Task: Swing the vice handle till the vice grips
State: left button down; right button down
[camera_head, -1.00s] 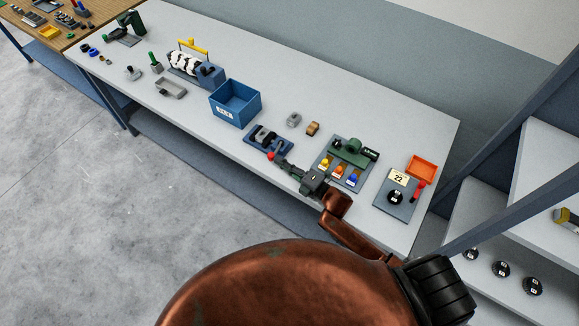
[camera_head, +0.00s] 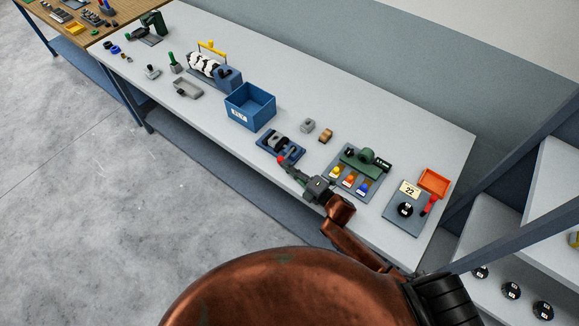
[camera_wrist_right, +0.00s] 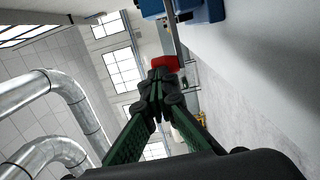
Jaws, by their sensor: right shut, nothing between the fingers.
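The blue vice (camera_head: 271,148) sits near the front edge of the grey bench. Its handle ends in a red knob (camera_head: 282,158) on the vice's front side. My right gripper (camera_head: 288,163) is shut with nothing between its fingers, its tips at the knob. In the right wrist view the red knob (camera_wrist_right: 165,63) lies just beyond the shut fingertips (camera_wrist_right: 158,82), and I cannot tell whether they touch. The grey handle bar (camera_wrist_right: 173,32) runs from the knob to the blue vice body (camera_wrist_right: 205,12). The jaw gap is too small to judge. My left gripper is not in view.
A blue bin (camera_head: 250,108) stands left of the vice. A green device on a grey board (camera_head: 375,184), with coloured pieces, stands right, close to my right arm. Small grey (camera_head: 307,126) and brown (camera_head: 326,136) blocks lie behind. The bench front edge runs below the gripper.

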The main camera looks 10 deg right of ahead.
jog(key=v, duration=0.4)
jog(key=shift+s+p, duration=0.4)
jog(key=v, duration=0.5)
jog(key=b+v, duration=0.1)
jog(key=v, duration=0.2)
jog(key=shift+s+a, duration=0.35)
jog(key=shift+s+d, duration=0.3)
jog(key=shift+s, duration=0.2)
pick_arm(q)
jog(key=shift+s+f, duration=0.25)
